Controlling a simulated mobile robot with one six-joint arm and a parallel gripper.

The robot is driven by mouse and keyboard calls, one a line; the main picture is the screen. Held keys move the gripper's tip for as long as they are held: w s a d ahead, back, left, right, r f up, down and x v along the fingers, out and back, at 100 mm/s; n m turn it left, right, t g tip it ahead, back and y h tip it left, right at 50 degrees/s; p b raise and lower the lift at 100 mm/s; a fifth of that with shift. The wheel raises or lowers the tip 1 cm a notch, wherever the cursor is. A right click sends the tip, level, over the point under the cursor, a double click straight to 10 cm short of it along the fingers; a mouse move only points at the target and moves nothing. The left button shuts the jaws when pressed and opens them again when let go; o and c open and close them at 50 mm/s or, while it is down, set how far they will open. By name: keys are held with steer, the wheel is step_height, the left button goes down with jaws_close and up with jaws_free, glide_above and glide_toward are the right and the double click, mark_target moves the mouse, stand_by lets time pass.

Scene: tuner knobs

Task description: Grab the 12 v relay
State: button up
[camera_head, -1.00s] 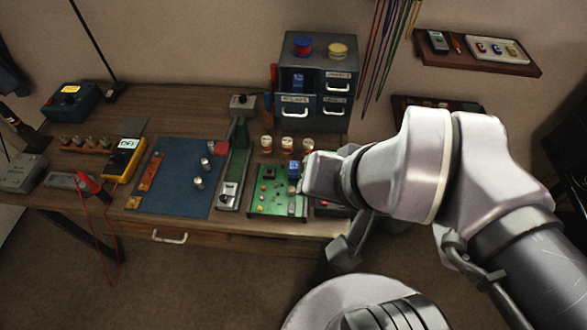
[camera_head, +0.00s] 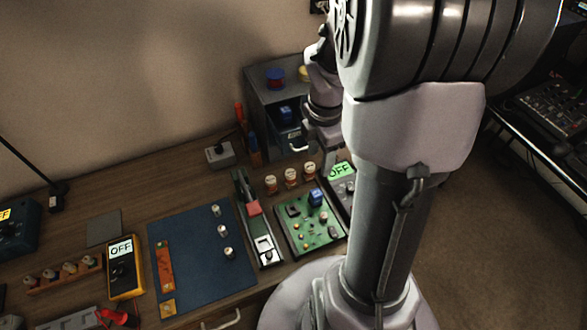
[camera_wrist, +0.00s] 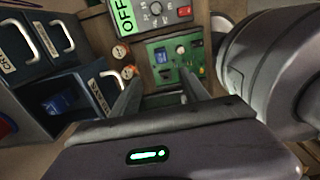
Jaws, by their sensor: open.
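A blue block (camera_head: 287,113) sits in an open compartment of the grey drawer cabinet (camera_head: 259,105). It also shows in the wrist view (camera_wrist: 58,103), left of my gripper, near a drawer label that appears to read RELAYS. Another blue block (camera_head: 316,197) stands on the green circuit board (camera_head: 309,232). I cannot read a 12 V marking on either block. My gripper (camera_wrist: 160,78) is open and empty in the wrist view. Its fingers point toward the board (camera_wrist: 174,60) and are apart from both blocks.
Orange-lidded jars (camera_head: 291,177) stand between cabinet and board. A meter reading OFF (camera_head: 341,178) is beside the board. A small press-like tool (camera_head: 258,225) and a blue mat (camera_head: 198,255) lie left of it. The mat has some bare space.

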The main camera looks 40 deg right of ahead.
mark_target(316, 193)
step_height(316, 193, down, 12)
steer(key=b, duration=0.5)
steer(key=shift+a+r, duration=0.1)
steer(key=shift+r, duration=0.05)
step_height(316, 193, down, 5)
steer(key=b, duration=0.3)
steer(key=shift+s, duration=0.1)
steer(key=shift+r, duration=0.2)
steer(key=shift+c, duration=0.4)
jaws_close()
